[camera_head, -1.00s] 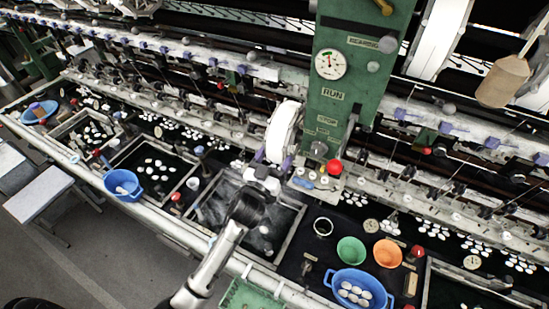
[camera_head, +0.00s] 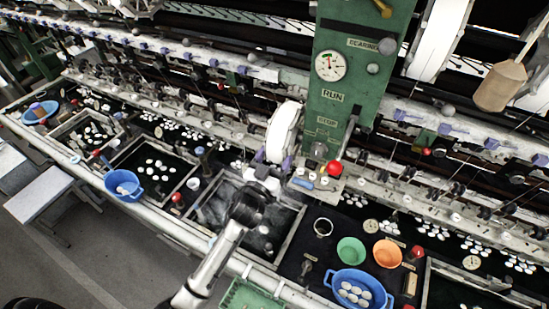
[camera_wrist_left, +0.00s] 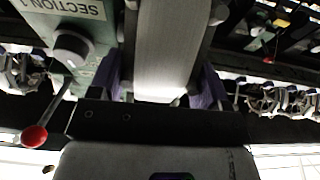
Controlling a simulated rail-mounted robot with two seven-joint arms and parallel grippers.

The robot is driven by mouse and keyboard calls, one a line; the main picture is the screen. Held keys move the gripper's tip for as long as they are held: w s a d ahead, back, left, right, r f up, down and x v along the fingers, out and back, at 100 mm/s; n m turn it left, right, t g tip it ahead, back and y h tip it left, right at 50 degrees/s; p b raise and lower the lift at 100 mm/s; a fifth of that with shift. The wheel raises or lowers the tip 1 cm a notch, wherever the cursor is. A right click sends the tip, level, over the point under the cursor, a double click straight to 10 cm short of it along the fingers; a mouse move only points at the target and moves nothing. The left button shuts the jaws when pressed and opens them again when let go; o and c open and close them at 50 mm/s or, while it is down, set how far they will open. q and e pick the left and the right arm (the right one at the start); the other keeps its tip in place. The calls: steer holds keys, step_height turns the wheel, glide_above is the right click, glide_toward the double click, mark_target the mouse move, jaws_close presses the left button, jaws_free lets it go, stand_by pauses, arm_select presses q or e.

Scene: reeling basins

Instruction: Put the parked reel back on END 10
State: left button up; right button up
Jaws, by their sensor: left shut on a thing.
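The reel (camera_head: 284,128) is a white ring-shaped drum, held upright just left of the green control post. My left gripper (camera_head: 274,158) is shut on it, with a purple finger on each side of its lower part. In the left wrist view the reel (camera_wrist_left: 168,50) is a broad pale band between the purple fingers of my left gripper (camera_wrist_left: 160,88). The reel is above the basin bench, close to the machine's front rail. I cannot read an END 10 label or tell whether the reel touches its seat. My right gripper is not in view.
The green post (camera_head: 345,75) with a gauge and a red-knobbed lever (camera_head: 334,168) stands close right of the reel. The lever knob (camera_wrist_left: 34,136) also shows in the left wrist view. Below are a basin (camera_head: 215,205), a green bowl (camera_head: 350,250), an orange bowl (camera_head: 388,253) and a blue basket (camera_head: 340,284).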

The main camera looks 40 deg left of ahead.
arm_select(q)
steer(key=shift+r, duration=0.25)
stand_by(0.3)
steer(key=shift+a, duration=0.2)
steer(key=s+a+p, duration=0.2)
steer(key=a, duration=0.7)
steer(key=shift+a, duration=0.15)
